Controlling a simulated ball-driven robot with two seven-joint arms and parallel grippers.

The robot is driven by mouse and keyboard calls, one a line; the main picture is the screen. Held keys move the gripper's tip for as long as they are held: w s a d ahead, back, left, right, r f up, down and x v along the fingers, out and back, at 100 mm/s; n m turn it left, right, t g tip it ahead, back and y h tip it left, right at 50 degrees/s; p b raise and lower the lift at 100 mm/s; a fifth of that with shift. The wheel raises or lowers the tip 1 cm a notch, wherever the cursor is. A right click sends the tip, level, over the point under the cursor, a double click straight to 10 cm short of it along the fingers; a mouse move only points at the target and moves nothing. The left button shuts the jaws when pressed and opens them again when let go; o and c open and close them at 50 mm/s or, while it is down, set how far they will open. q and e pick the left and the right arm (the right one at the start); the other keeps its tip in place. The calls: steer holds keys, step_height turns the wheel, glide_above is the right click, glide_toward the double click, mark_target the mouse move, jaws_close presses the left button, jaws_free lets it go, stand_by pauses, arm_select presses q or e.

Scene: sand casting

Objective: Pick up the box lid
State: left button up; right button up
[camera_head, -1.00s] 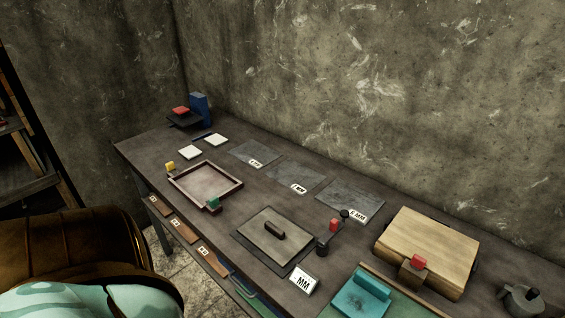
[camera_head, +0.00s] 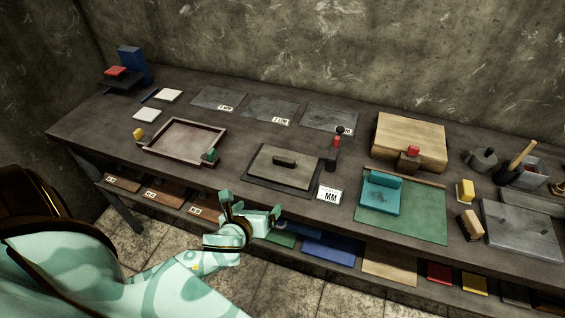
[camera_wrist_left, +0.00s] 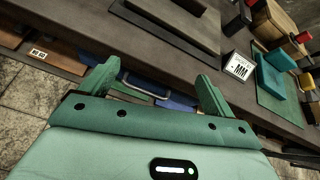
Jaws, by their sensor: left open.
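A flat grey-tan plate with a dark bar handle (camera_head: 265,170), which looks like the lid, lies on a dark mat (camera_head: 248,181) in the middle of the table. Part of its dark edge shows at the top of the left wrist view (camera_wrist_left: 165,40). A closed wooden box (camera_head: 413,132) with a red-topped clasp stands further right, so I cannot tell for sure which lid is meant. My left gripper (camera_head: 253,207) is open and empty, just off the table's front edge, below and left of the plate. It also shows in the left wrist view (camera_wrist_left: 157,75), apart from the plate. My right gripper is not in view.
A white "MM" card (camera_head: 330,195) stands right of the plate, with a black post (camera_head: 331,160) behind it. A teal block (camera_head: 380,196) sits on a green mat (camera_head: 415,215). A shallow frame (camera_head: 184,140) lies to the left. A shelf with coloured plates (camera_head: 328,247) runs below.

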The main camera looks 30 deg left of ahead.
arm_select(q)
step_height(320, 180, up, 6)
steer(key=w+m+t, duration=0.1)
steer(key=m+t, duration=0.1)
steer(key=m, duration=0.1)
steer(key=b, duration=0.3)
glide_toward(283, 163)
steer(key=x, duration=0.2)
steer(key=shift+w+a, duration=0.1)
steer(key=shift+w, duration=0.25)
steer(key=shift+w+f, duration=0.15)
steer(key=shift+w, duration=0.15)
steer(key=b+x, duration=0.1)
steer(key=x, duration=0.3)
steer(key=shift+w+f+b, duration=0.2)
steer(key=shift+f+b, duration=0.1)
steer(key=shift+b, duration=0.1)
steer(key=shift+w+a, duration=0.1)
steer(key=shift+w, duration=0.3)
steer(key=shift+s, duration=0.1)
steer(key=shift+c, duration=0.6)
steer(key=c, duration=1)
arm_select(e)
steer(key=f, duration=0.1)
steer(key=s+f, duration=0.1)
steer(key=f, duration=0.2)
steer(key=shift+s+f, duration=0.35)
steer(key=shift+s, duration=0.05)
